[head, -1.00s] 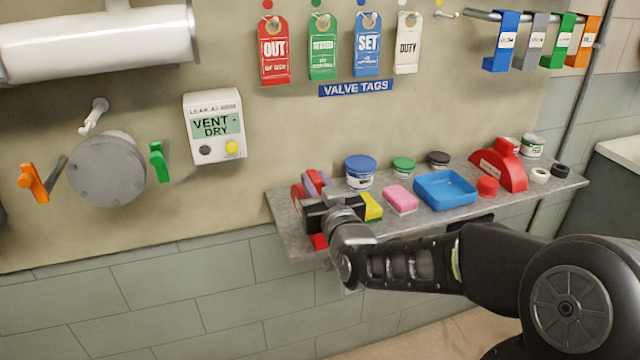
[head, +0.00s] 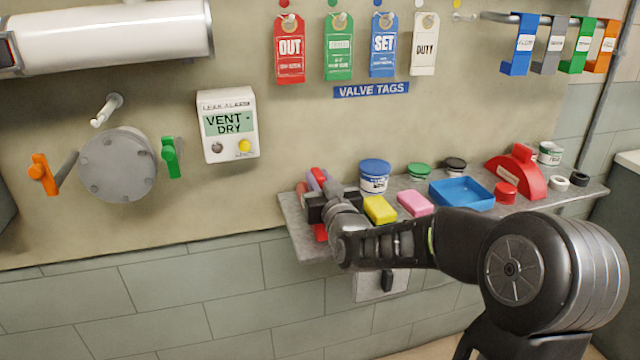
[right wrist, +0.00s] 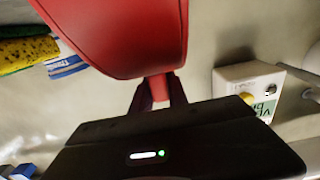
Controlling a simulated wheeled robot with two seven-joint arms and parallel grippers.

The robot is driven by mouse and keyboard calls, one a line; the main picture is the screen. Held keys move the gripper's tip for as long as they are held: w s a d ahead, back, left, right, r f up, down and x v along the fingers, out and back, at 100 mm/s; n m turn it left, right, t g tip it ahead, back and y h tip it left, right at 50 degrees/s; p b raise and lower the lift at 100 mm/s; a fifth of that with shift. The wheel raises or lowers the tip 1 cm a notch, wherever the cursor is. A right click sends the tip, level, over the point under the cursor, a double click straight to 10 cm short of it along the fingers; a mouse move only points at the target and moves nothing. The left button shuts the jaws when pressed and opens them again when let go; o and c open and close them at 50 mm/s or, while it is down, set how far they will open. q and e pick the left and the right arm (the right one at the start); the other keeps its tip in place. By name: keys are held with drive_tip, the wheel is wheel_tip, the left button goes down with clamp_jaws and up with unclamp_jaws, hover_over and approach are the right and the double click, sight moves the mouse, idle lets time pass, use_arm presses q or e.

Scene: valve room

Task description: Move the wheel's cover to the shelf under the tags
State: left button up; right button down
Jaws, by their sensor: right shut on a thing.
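My right gripper (head: 314,207) is at the left end of the grey shelf (head: 308,247) under the valve tags (head: 371,90). It is shut on a red cover (head: 320,232), mostly hidden behind the gripper in the head view. In the right wrist view the red cover (right wrist: 125,35) is large and smooth, with a narrow part between the fingers (right wrist: 160,92). Whether it touches the shelf cannot be told. Another red, half-round piece (head: 516,175) with a pale label stands on the shelf's right part. My left gripper is not in view.
A blue tray (head: 461,194) sits further right. Left on the wall are an alarm box (head: 228,125) and a grey flange (head: 118,165).

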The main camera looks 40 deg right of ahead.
idle(0.3)
drive_tip(key=c, duration=1.2)
unclamp_jaws()
drive_tip(key=shift+f, duration=0.1)
drive_tip(key=b+v, duration=0.1)
drive_tip(key=v, duration=0.6)
drive_tip(key=shift+s+a+b, duration=0.15)
drive_tip(key=shift+s+b, duration=0.2)
